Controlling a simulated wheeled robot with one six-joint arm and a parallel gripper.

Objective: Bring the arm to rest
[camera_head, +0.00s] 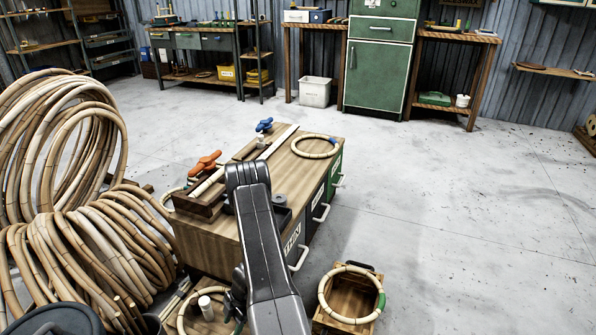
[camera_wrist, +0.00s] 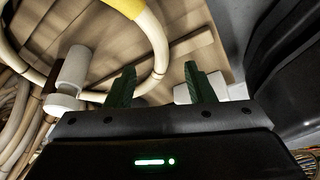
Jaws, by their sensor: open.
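A pale rattan hoop (camera_wrist: 158,38) with a yellow band lies on wooden boards just beyond the fingertips. A white cylinder (camera_wrist: 73,72) stands beside the hoop on the left. In the head view, my arm (camera_head: 266,245) rises in front of the wooden workbench and hides part of it. My gripper is mostly hidden there, low and left of the arm, near a hoop with a white peg (camera_head: 206,308).
The workbench (camera_head: 205,240) carries orange (camera_head: 205,163) and blue (camera_head: 264,125) clamps and a hoop (camera_head: 295,147). A wooden crate (camera_head: 352,298) with a green-banded hoop on it stands at the lower right. Rattan coils (camera_head: 70,250) crowd the left. The right floor is open.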

